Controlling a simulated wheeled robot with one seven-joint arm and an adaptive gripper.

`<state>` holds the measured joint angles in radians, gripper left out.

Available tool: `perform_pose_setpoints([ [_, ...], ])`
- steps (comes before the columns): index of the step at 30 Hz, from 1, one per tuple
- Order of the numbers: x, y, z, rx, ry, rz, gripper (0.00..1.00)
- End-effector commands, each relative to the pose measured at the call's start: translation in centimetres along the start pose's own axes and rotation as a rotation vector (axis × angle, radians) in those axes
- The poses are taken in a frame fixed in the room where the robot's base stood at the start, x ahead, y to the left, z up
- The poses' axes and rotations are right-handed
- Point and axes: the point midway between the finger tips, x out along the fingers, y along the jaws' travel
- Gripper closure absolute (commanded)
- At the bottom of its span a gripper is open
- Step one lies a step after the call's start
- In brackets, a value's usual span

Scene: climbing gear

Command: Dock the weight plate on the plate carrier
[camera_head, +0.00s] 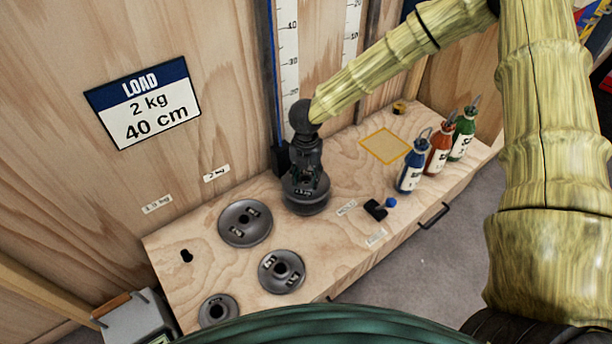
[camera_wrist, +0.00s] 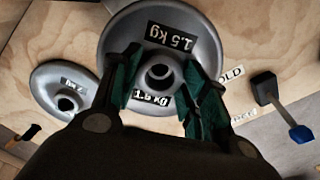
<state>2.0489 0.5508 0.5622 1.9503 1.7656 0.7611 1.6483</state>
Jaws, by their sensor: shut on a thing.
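My gripper (camera_head: 304,187) is over the bench by the back wall, pointing down. In the wrist view its green-padded fingers (camera_wrist: 160,92) are shut around the central hub of a grey round weight plate (camera_wrist: 195,45) marked 1.5 kg. The same plate shows below my gripper in the head view (camera_head: 304,206); whether it touches the bench cannot be told. A dark block (camera_head: 281,160) at the foot of a blue vertical rail, partly behind my gripper, may be the plate carrier. A sign (camera_head: 143,102) reads LOAD, 2 kg, 40 cm.
Three other plates lie on the bench (camera_head: 345,255): one (camera_head: 245,222) left of my gripper, one (camera_head: 281,271) nearer, one (camera_head: 217,310) at the front. A blue-knobbed lever (camera_head: 379,208) and three bottles (camera_head: 437,150) stand right. A yellow-outlined square (camera_head: 385,146) is empty.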

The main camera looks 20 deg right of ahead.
Motion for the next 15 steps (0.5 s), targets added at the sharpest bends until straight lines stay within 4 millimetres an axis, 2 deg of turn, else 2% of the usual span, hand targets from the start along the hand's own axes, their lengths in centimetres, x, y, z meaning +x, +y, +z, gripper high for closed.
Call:
perform_pose_setpoints([
  [9,2.4,0.1,0.1,-0.001,-0.002,0.002,1.0],
  [15,3.2,0.1,0.1,-0.001,-0.002,0.002,1.0],
])
